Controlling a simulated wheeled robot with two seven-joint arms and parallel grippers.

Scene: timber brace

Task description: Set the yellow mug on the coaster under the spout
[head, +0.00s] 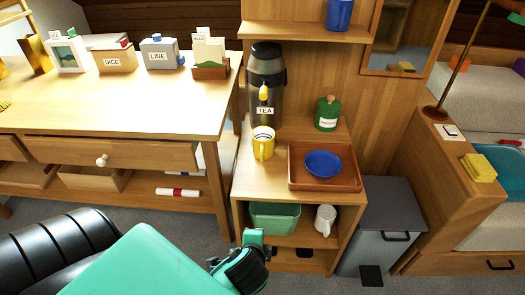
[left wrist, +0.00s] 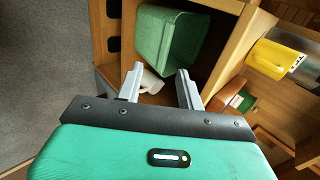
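The yellow mug (head: 263,144) stands upright on the top of the small wooden cabinet, in front of the dark tea dispenser (head: 268,75) labelled TEA. The dispenser's yellow spout (head: 263,92) is above and behind the mug. I cannot make out a coaster; the mug may hide it. The yellow mug also shows at the right of the left wrist view (left wrist: 272,60). My left gripper (left wrist: 160,88) is open, low in front of the cabinet's shelf and apart from the yellow mug. Its fingers show no object held. My right gripper is in neither view.
A brown tray (head: 325,182) with a blue bowl (head: 322,163) is right of the mug. A green canister (head: 327,114) stands behind it. The shelf below holds a green bin (head: 274,217) and a white mug (head: 325,219). A grey trash bin (head: 382,225) stands right of the cabinet.

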